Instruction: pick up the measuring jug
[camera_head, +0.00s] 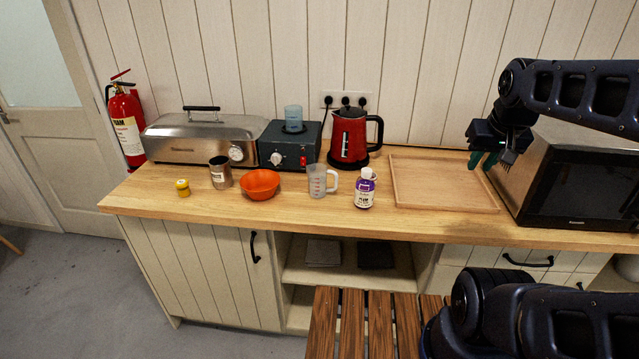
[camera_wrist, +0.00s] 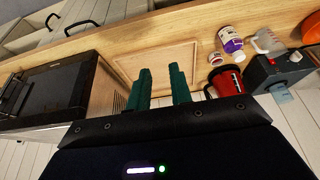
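The measuring jug (camera_head: 317,181) is a small clear jug with red markings and a handle on its right side. It stands upright on the wooden counter, between the orange bowl and the white-and-purple bottle. It also shows in the wrist view (camera_wrist: 266,41) at the upper right. My gripper (camera_head: 491,160) is well to the right of the jug, above the counter between the wooden tray and the microwave. In the wrist view its two green fingers (camera_wrist: 160,88) stand apart with a gap between them and nothing held.
Close around the jug are the orange bowl (camera_head: 260,184), the bottle (camera_head: 365,188) and, behind, the red kettle (camera_head: 349,138). The wooden tray (camera_head: 440,206) is empty; the microwave (camera_head: 575,185) stands right.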

